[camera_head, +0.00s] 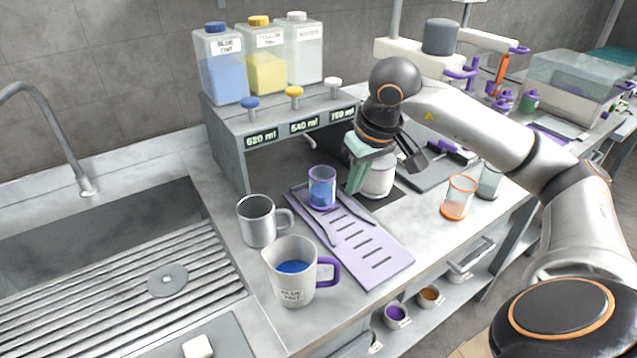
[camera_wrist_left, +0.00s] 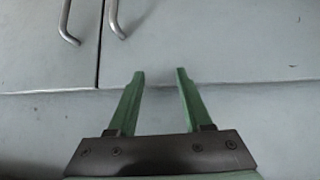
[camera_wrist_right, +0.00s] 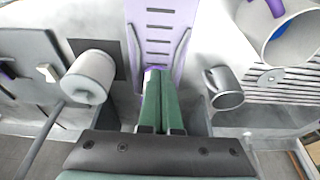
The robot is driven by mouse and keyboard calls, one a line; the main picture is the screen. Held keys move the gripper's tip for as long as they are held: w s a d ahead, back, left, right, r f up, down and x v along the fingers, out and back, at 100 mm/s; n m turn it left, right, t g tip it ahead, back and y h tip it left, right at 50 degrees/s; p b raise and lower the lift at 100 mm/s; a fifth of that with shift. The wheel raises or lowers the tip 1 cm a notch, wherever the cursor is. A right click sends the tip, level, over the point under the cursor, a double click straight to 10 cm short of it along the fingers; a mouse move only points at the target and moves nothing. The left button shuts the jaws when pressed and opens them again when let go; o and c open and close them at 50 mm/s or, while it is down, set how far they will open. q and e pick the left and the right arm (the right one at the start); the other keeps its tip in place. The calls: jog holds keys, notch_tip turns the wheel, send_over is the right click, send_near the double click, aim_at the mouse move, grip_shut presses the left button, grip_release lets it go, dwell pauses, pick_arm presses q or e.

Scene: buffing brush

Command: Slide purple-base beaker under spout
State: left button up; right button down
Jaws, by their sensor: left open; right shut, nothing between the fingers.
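The purple-base beaker (camera_head: 322,188) is clear with blue liquid inside. It stands upright at the far end of a purple slotted board (camera_head: 372,247), in front of the dispenser (camera_head: 228,140). A small spout (camera_head: 311,142) hangs under the dispenser's top. My right gripper (camera_head: 355,188) is shut and empty, just right of the beaker; I cannot tell whether it touches. In the right wrist view its fingers (camera_wrist_right: 162,78) hide most of the beaker (camera_wrist_right: 153,70). My left gripper (camera_wrist_left: 158,75) is open and empty before grey cabinet fronts.
A steel mug (camera_head: 258,221) and a white jug (camera_head: 291,272) labelled blue tint stand left of the board. A pale cylinder (camera_head: 379,180) is close behind my right gripper. An orange-base beaker (camera_head: 458,198) stands further right. The sink (camera_head: 110,260) is at left.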

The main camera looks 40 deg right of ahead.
send_near(329, 211)
jog(key=f, duration=0.2)
jog(key=s+f, duration=0.2)
jog(key=f, duration=0.1)
jog(key=shift+s+a+f, duration=0.2)
jog(key=shift+a+f, duration=0.1)
jog(key=shift+f, duration=0.1)
jog(key=shift+w+d+r+p, duration=0.1)
jog(key=shift+w+r+p, duration=0.1)
jog(key=shift+w, duration=0.4)
jog(key=shift+w+d+r+p, duration=0.1)
jog(key=shift+w+p, duration=0.05)
jog(key=shift+w, duration=0.45)
jog(key=shift+w+f, duration=0.1)
jog(key=shift+w, duration=0.6)
pick_arm(q)
jog(key=shift+s+r, duration=0.3)
jog(key=shift+s, duration=0.05)
pick_arm(e)
jog(key=shift+w+d, duration=0.1)
